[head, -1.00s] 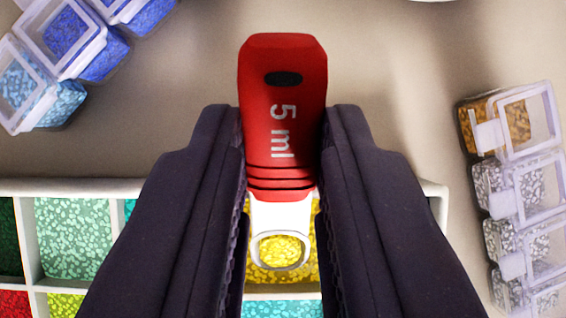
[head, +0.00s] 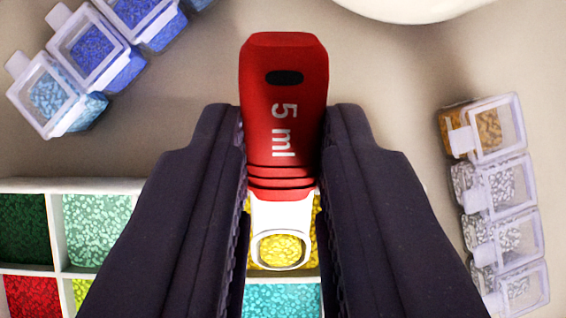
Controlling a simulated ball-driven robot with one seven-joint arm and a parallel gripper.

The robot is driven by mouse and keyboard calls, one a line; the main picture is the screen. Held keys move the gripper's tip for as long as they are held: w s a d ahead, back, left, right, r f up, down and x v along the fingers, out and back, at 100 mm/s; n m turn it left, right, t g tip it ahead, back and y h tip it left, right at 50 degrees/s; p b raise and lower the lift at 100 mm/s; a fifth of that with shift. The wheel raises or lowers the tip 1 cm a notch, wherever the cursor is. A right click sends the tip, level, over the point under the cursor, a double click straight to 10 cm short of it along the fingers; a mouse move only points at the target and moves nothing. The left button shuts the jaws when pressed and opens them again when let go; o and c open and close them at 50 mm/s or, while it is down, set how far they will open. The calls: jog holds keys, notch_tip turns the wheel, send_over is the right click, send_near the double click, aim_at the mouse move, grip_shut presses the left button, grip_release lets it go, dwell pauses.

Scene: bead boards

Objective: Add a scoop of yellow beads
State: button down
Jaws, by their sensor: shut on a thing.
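My gripper (head: 284,185) is shut on a red 5 ml scoop (head: 284,100), with one dark finger on each side of its handle. The scoop's white neck leads down to a small white bowl, and yellow beads (head: 283,250) show inside the bowl's rim. More yellow beads show around the bowl, in a compartment of the white bead tray (head: 58,235). The bowl is over that compartment; I cannot tell its height or whether it touches the beads. My fingers hide much of the tray.
Red, green and turquoise beads (head: 282,299) fill other compartments. Clear boxes of blue beads (head: 92,48) stand at upper left. Clear boxes of silver and amber beads (head: 489,132) stand at right. Part of a white round dish (head: 415,8) shows at the top edge. The table between is bare.

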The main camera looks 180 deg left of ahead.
aim_at(284, 72)
jog(key=shift+w+r+p, duration=0.2)
jog(key=shift+r+p, duration=0.35)
jog(key=shift+r, duration=0.1)
jog(key=w+g+p, duration=0.1)
jog(key=g+y+p, duration=0.1)
jog(key=g+p, duration=0.1)
jog(key=shift+w+d+r+g, duration=0.15)
jog(key=shift+w+d+g, duration=0.15)
jog(key=shift+w+d, duration=0.05)
jog(key=shift+w+d+r+g+y+p, duration=0.15)
jog(key=shift+r+g+y+p, duration=0.1)
jog(key=shift+g, duration=0.3)
jog(key=shift+w+a+r+g+y+p, duration=0.15)
jog(key=shift+r+g+y+p, duration=0.1)
jog(key=shift+g, duration=0.3)
jog(key=shift+d, duration=0.1)
